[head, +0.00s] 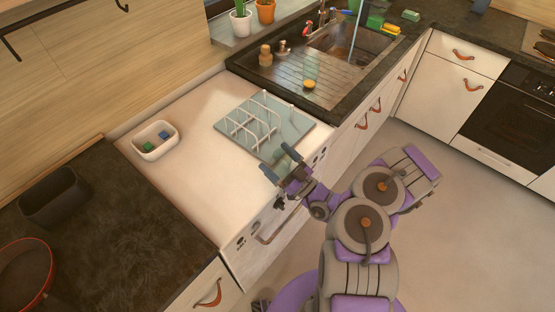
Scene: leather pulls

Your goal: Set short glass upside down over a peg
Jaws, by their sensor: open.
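The pale blue-green rack (296,127) lies on the white worktop, with several white upright pegs (265,103) and low rails on it. A faint, clear greenish shape (310,69) stands on the sink's ribbed drainboard, behind a small yellow item; it looks like a short glass, but its rim and base are too faint to tell which way up it is. My gripper (281,163) is open and appears empty, by the near edge of the rack. I cannot tell its height above the worktop. The pegs I can make out appear bare.
A white tub (155,153) with blue and green pieces stands left of the rack. The sink (362,64) with taps lies behind it. A dark bin (55,196) stands on the dark counter at left. The white worktop between tub and front edge is clear.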

